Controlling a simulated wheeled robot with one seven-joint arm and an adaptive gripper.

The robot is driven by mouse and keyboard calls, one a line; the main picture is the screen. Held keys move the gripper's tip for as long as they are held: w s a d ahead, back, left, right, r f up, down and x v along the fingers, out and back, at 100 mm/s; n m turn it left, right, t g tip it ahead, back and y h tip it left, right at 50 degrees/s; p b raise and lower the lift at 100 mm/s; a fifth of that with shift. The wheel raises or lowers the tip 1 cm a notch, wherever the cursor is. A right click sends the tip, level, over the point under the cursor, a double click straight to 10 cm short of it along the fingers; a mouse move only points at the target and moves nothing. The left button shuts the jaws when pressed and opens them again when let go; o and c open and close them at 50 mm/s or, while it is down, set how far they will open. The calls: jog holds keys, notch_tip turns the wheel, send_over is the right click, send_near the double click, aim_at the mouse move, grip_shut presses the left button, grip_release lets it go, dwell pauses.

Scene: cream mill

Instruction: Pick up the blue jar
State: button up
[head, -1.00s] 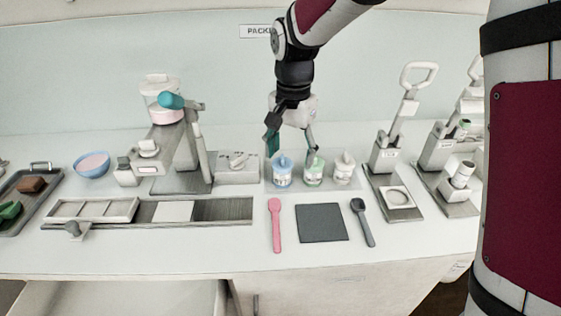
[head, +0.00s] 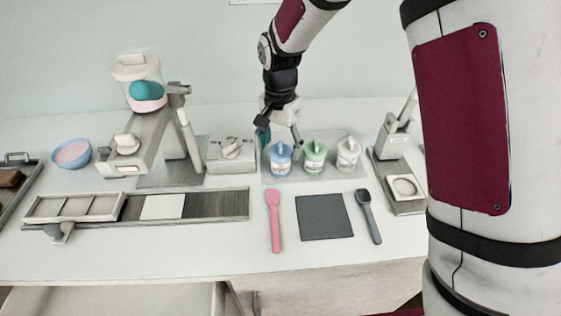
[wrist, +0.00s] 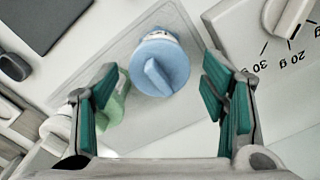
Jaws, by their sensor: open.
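The blue jar (head: 280,158) stands upright on a pale mat at the back of the counter, leftmost of three jars. In the wrist view its blue lid with a raised ridge (wrist: 160,65) lies ahead of the fingertips, between their lines. My gripper (wrist: 160,90) is open and empty, with teal finger pads on both sides. In the head view my gripper (head: 278,140) is just behind and above the blue jar. The left finger pad overlaps the green jar (wrist: 112,108) in the wrist view; I cannot tell whether they touch.
The green jar (head: 314,157) and a white jar (head: 348,154) stand close to the right. A dial box (head: 231,155) is close on the left. A pink spoon (head: 274,222), a dark square pad (head: 324,217) and a dark spoon (head: 368,217) lie in front.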

aim_at(280, 162)
jog(key=shift+f+p, duration=0.4)
jog(key=shift+f, duration=2.75)
jog(key=c, duration=0.9)
